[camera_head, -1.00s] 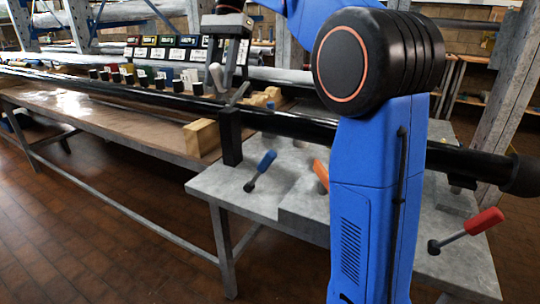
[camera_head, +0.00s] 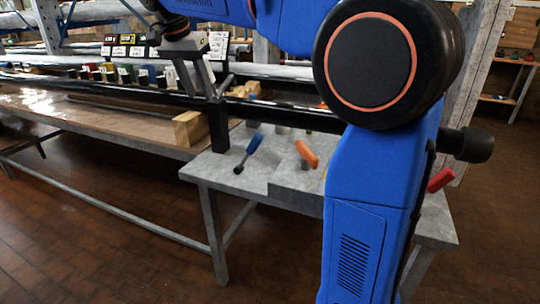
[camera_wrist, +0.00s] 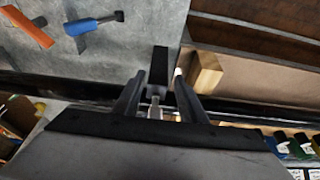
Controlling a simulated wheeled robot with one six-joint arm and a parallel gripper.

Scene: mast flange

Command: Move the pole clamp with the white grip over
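The white grip (camera_wrist: 155,108) shows as a small pale handle between my fingers in the wrist view; its clamp body is mostly hidden. My gripper (camera_wrist: 160,75) is open, with a finger on each side of the grip and a clear gap on the right. In the head view my gripper (camera_head: 211,98) points down at the dark pole (camera_head: 110,84), close to a black upright block (camera_head: 217,125). I cannot tell whether a finger touches the grip or the pole.
A grey table (camera_head: 215,175) holds tools with a blue handle (camera_head: 255,143), an orange handle (camera_head: 307,153) and a red handle (camera_head: 440,180). A wooden block (camera_head: 188,128) sits left of the black block. Several coloured items stand behind the pole. My arm hides part of the table.

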